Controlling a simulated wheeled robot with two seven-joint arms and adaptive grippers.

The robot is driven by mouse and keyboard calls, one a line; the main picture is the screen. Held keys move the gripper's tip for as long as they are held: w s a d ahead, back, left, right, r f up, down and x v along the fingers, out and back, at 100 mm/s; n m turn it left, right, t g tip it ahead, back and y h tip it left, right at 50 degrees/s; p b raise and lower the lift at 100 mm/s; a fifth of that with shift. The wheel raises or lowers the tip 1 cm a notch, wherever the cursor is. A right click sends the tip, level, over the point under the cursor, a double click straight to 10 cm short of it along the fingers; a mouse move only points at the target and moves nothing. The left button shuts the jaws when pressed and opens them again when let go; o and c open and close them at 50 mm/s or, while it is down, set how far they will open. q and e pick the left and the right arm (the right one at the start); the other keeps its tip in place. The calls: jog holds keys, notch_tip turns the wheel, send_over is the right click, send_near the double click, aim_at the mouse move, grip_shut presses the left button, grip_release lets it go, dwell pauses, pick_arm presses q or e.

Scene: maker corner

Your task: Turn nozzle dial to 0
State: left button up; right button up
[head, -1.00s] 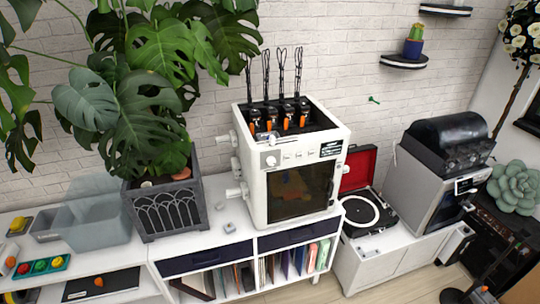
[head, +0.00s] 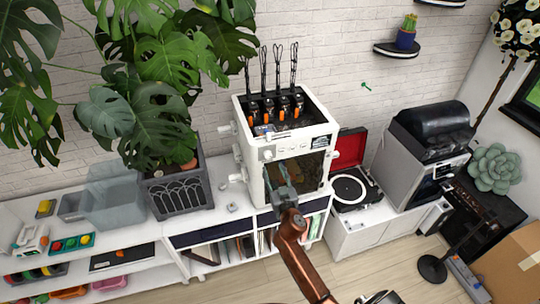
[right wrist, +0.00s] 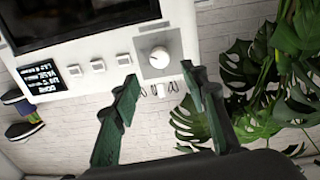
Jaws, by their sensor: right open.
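A white 3D printer (head: 245,115) stands on the white shelf unit. Its nozzle dial (head: 268,155) is a small round white knob on the upper left of its front. In the right wrist view, upside down, the dial (right wrist: 159,56) sits on a grey square plate beside a row of white buttons (right wrist: 98,66). My right gripper (head: 281,176) is in front of the printer, just below the dial. In the right wrist view its green fingers (right wrist: 157,80) are spread open, with the dial ahead between them and nothing held. I cannot read the dial's setting. My left gripper is not in view.
A potted monstera (head: 176,190) and a translucent bin (head: 112,200) stand left of the printer. A record player (head: 352,188) with a red lid is on the right, beside a grey machine (head: 428,150). Small pale pieces lie on the shelf top left of the printer.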

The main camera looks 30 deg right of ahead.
aim_at(269, 156)
jog(key=x, duration=0.7)
jog(key=shift+w+d, duration=0.1)
jog(key=shift+w, duration=0.1)
jog(key=shift+f, duration=0.1)
jog(key=shift+c, duration=0.6)
grip_shut()
